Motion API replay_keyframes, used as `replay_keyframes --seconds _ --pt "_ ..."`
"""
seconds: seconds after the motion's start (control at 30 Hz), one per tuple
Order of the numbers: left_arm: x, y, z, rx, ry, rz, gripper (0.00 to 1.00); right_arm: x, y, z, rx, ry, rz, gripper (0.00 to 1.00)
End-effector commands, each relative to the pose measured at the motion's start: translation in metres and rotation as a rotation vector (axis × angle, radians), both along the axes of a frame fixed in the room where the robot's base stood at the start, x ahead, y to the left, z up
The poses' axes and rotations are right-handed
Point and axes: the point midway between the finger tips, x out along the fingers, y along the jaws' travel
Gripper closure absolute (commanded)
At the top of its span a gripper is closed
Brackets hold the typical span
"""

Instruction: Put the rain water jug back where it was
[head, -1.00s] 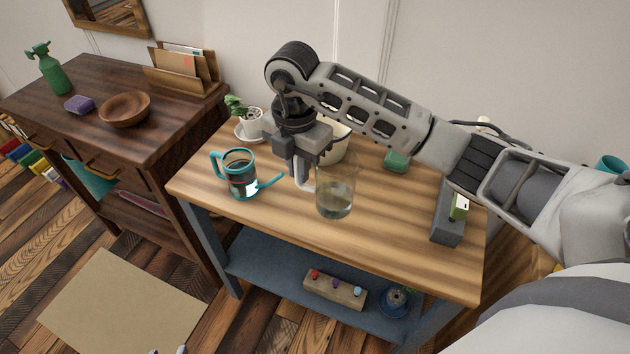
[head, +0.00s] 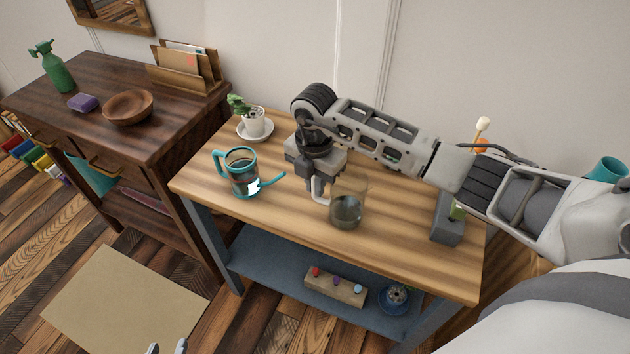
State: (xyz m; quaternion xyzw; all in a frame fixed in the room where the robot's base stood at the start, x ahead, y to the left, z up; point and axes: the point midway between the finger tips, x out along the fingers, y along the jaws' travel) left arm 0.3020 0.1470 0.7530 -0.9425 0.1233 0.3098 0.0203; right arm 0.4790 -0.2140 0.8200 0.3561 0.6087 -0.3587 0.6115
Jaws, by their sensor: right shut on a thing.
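The rain water jug (head: 347,211) is a clear glass jug with murky water low in it, upright over the front middle of the wooden worktable (head: 400,257). My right gripper (head: 320,197) is shut on its handle, on the jug's left side. I cannot tell whether the jug's base touches the tabletop. My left gripper (head: 167,348) shows only its fingertips at the bottom edge, apart and empty, low over the floor.
A teal watering can (head: 243,181) stands left of the jug, its spout pointing toward it. A potted plant (head: 254,123) on a saucer is at the back left. A grey block (head: 447,222) stands at the right. Bare wood lies between jug and block.

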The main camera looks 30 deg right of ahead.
Motion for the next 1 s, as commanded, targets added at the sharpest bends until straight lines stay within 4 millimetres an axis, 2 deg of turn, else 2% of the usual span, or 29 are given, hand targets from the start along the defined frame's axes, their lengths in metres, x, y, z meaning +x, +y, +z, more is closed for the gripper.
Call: replay_keyframes --seconds 0.07,0.1,0.17,0.43,0.57,0.67,1.0 --pt "0.000 0.000 -0.003 0.000 0.002 0.000 0.64 0.000 0.000 -0.002 0.000 -0.001 0.000 1.00" --pt "0.000 0.000 -0.003 0.001 0.004 0.000 0.64 0.000 0.000 -0.003 0.000 0.000 0.000 0.83" --pt "-0.001 0.000 -0.003 0.001 0.006 0.000 0.64 0.000 0.000 -0.002 0.000 0.000 0.000 0.67" --pt "-0.002 0.001 -0.003 0.003 0.009 -0.002 0.64 0.000 0.000 -0.002 0.000 0.000 0.000 0.67" --pt "-0.004 0.001 -0.003 0.003 0.012 -0.002 0.64 0.000 0.000 0.006 0.000 -0.002 0.000 0.67" --pt "-0.005 0.001 -0.005 0.003 0.015 -0.003 0.64 0.001 0.000 0.021 0.001 -0.003 0.001 0.67" --pt "-0.006 0.000 -0.009 0.002 0.016 -0.004 0.64 0.001 0.001 0.092 0.001 -0.005 0.000 0.67"
